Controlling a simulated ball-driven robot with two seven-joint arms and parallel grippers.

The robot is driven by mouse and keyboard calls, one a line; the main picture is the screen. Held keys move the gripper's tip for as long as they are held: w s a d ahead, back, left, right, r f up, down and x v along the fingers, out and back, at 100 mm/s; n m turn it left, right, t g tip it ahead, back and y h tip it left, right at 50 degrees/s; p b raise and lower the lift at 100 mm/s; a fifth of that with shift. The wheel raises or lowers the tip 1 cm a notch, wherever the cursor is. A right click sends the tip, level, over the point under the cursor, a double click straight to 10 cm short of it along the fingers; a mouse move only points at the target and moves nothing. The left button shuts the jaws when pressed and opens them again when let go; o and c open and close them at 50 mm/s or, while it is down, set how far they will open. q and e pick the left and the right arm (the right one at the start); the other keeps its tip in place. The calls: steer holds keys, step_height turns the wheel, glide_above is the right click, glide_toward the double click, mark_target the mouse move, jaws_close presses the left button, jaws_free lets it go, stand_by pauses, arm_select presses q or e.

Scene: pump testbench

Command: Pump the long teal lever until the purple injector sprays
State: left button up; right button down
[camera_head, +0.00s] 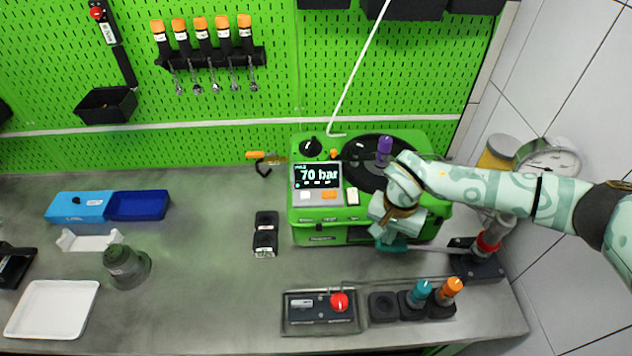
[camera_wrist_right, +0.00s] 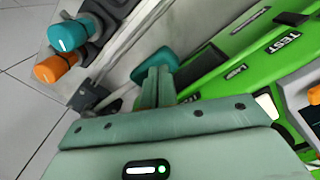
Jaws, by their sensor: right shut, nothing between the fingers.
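The long lever has a teal handle (camera_head: 393,246) in front of the green tester (camera_head: 320,229); its grey rod runs right to the pump base (camera_head: 474,264). The handle also shows in the wrist view (camera_wrist_right: 155,64), just beyond the fingertips. My right gripper (camera_head: 386,232) is shut and empty, directly above the handle; I cannot tell whether it touches it. The fingers also show in the wrist view (camera_wrist_right: 153,88). The purple injector (camera_head: 384,148) stands upright at the black round opening on the tester. No spray is visible. The display (camera_head: 318,176) reads 70 bar. My left gripper is out of view.
A teal injector (camera_head: 420,292) and an orange one (camera_head: 449,289) stand in black holders in front. A box with a red knob (camera_head: 339,302) is beside them. A round gauge (camera_head: 547,160) stands by the right wall.

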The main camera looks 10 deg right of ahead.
mark_target(382, 247)
steer(key=shift+a+f+b, duration=0.2)
steer(key=shift+f+b, duration=0.9)
steer(key=shift+f, duration=0.5)
steer(key=shift+a+f+b, duration=0.15)
steer(key=shift+f+b, duration=0.9)
steer(key=shift+f, duration=0.5)
steer(key=shift+r, duration=0.2)
steer(key=r+p, duration=0.6)
steer(key=shift+d+r, duration=0.15)
steer(key=shift+d, duration=0.2)
steer(key=shift+a+f+b, duration=0.2)
steer(key=shift+f+b, duration=1.2)
steer(key=shift+f, duration=0.35)
steer(key=shift+d+r+p, duration=0.2)
steer(key=shift+r+p, duration=1.45)
steer(key=shift+r, duration=0.2)
